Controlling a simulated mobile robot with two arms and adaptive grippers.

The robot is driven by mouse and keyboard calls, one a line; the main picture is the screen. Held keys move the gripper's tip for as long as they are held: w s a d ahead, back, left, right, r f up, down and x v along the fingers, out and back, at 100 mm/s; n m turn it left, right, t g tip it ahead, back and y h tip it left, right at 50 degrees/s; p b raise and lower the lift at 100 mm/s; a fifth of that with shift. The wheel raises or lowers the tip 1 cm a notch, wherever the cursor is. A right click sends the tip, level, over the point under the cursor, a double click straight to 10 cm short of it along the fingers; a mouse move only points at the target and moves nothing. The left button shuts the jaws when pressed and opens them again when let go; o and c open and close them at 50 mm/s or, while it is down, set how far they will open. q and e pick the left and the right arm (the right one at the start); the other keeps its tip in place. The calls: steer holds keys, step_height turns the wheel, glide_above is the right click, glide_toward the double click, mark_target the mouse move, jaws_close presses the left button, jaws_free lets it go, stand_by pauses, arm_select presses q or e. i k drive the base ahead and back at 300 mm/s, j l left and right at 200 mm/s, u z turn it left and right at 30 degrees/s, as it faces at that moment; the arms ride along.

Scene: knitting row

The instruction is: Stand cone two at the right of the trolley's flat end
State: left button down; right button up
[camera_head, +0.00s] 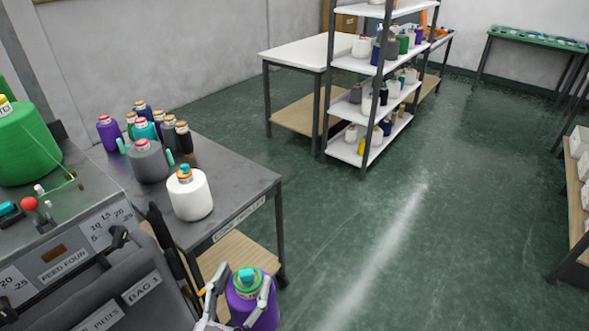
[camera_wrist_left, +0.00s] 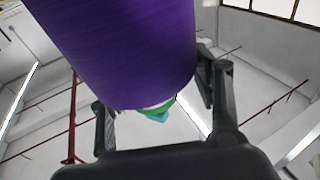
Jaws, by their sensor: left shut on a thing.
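In the left wrist view the purple cone (camera_wrist_left: 125,50) fills the upper middle between the dark fingers (camera_wrist_left: 157,85). No number is readable on it. A dark unit with pockets labelled BAG 1 (camera_head: 100,295) is at the lower left; I cannot tell whether it is the trolley. My right gripper is not in view.
A grey table (camera_head: 235,178) holds a white cone (camera_head: 189,200), a grey cone (camera_head: 147,166) and several smaller ones. A big green cone (camera_head: 25,145) stands at far left. A shelf rack (camera_head: 345,110) and white-topped table (camera_head: 300,50) stand behind.

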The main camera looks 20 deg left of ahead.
mark_target(236, 179)
steer(key=i+l, duration=0.15)
steer(key=i, duration=0.6)
steer(key=i+l+z, duration=0.15)
steer(key=i, duration=0.65)
steer(key=i+u, duration=0.3)
steer(key=u, duration=0.15)
steer(key=i+l+u, duration=0.2)
steer(key=u, duration=0.25)
steer(key=i+l+u, duration=0.3)
steer(key=u, duration=0.15)
steer(key=i+l+u, duration=0.2)
steer(key=l+u, duration=0.25)
steer(key=i+j, duration=0.05)
steer(key=j, duration=0.1)
